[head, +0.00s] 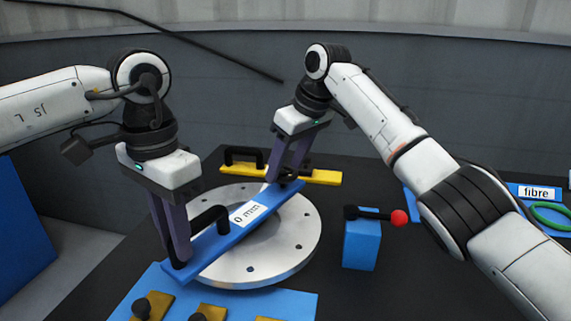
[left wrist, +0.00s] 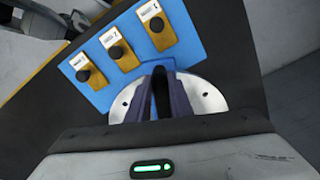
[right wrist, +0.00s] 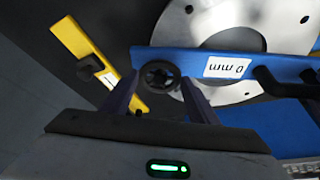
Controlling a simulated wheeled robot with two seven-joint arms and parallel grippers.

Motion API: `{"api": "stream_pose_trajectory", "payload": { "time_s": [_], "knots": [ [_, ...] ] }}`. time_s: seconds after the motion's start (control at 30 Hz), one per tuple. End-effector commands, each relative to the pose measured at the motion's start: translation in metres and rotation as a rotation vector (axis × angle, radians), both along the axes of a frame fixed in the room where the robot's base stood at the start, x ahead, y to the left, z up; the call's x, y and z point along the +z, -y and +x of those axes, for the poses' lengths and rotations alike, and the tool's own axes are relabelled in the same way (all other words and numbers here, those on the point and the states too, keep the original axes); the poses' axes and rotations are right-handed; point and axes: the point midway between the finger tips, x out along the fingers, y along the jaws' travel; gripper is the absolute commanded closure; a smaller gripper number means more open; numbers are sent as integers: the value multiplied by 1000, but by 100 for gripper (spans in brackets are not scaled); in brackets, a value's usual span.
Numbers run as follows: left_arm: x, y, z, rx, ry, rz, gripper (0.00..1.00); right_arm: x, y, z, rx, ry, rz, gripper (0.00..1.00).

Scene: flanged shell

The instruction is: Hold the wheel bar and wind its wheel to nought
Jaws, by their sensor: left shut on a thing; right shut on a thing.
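The wheel bar (head: 222,240) is a long blue bar lying across a round light-grey flange (head: 285,262). A white label on it (head: 248,214) appears to read "0 mm"; it shows upside down in the right wrist view (right wrist: 228,67). My left gripper (head: 180,258) is shut on the bar's black handle (head: 210,217) near the front end; black shows between its fingers in the left wrist view (left wrist: 162,88). My right gripper (head: 275,178) is shut on the small dark wheel (right wrist: 160,75) at the bar's far end. In the head view its fingers mostly hide the wheel.
A yellow bar (head: 318,176) with a black handle lies behind the flange. A blue block (head: 361,247) with a red-tipped lever (head: 399,217) stands to the right. A blue plate (left wrist: 205,48) in front carries several yellow pieces with black knobs. A "fibre" tray with a green ring (head: 550,215) is far right.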

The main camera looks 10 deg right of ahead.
Motion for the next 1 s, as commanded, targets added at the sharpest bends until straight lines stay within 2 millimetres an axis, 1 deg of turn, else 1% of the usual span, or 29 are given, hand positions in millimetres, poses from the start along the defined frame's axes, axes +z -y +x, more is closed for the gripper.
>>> {"api": "stream_pose_trajectory", "payload": {
  "time_s": [0.2, 0.43, 0.7, 1.0],
  "knots": [
    [-1, -1, 0, 1, -1, 2, 100, 2, 1, 2, 154, 3, 1, 68],
    [-1, -1, 0, 1, -1, 2, 100, 2, 2, 3, 258, 4, 0, 68],
    [-1, -1, 0, 1, -1, 2, 100, 2, 2, 3, 306, 6, 0, 68],
    [-1, -1, 0, 2, -1, 3, 100, 2, 1, 3, 310, 6, -1, 68]
  ]
}}
